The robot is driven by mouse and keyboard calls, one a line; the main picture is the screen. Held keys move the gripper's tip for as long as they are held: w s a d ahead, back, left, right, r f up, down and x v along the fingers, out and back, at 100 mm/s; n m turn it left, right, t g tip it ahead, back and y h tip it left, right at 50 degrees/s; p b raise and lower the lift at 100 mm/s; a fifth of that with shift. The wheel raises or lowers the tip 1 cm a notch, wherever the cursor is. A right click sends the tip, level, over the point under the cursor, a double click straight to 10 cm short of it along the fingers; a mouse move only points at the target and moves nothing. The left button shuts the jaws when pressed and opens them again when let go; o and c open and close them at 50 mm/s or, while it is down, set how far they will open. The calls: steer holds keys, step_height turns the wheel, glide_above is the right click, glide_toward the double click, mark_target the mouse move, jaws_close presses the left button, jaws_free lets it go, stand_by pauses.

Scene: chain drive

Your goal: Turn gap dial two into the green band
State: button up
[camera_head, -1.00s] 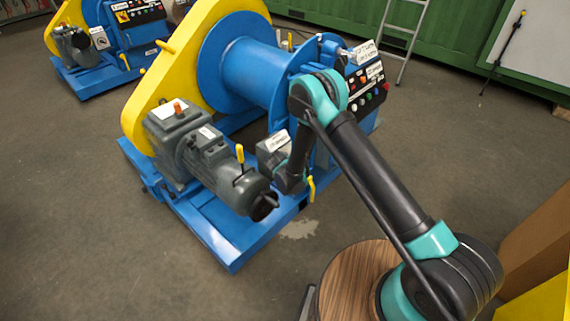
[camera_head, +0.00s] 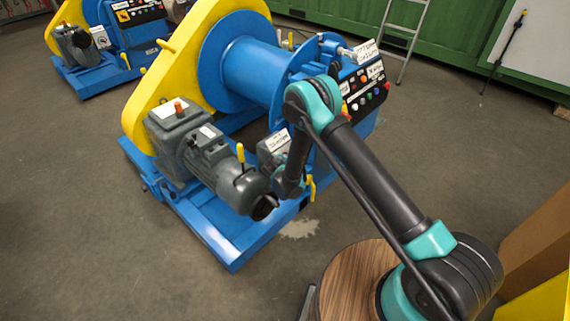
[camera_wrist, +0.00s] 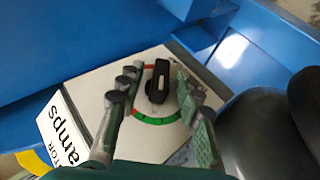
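In the wrist view a black dial knob (camera_wrist: 157,83) stands on a pale panel (camera_wrist: 82,92). A coloured arc with green and red parts (camera_wrist: 146,115) curves around the knob's lower side. The knob lies near upright in the picture; which mark it points at is unclear. My gripper (camera_wrist: 157,90) is open, with one finger on each side of the knob. Whether either finger touches it I cannot tell. In the head view a grey box with a white label (camera_head: 273,146) sits beside my wrist, and my fingers are hidden there.
Blue metal (camera_wrist: 60,50) lies close around the panel, and a dark rounded body (camera_wrist: 262,130) is at right. The blue drum (camera_head: 250,68), grey motor (camera_head: 212,160) and button panel (camera_head: 366,88) surround my arm.

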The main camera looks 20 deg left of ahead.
step_height(320, 180, up, 10)
steer(key=shift+r, duration=0.1)
stand_by(0.7)
steer(key=w+d+f+m+g, duration=0.2)
steer(key=w+d+g, duration=0.1)
steer(key=d+g, duration=0.35)
step_height(320, 180, up, 8)
steer(key=d+f+g+y, duration=0.1)
steer(key=d+g+y, duration=0.1)
steer(key=g+y, duration=0.25)
steer(key=shift+m, duration=0.3)
steer(key=x, duration=1.6)
steer(key=shift+s+f, duration=0.1)
steer(key=shift+f, duration=0.25)
steer(key=shift+a, duration=0.1)
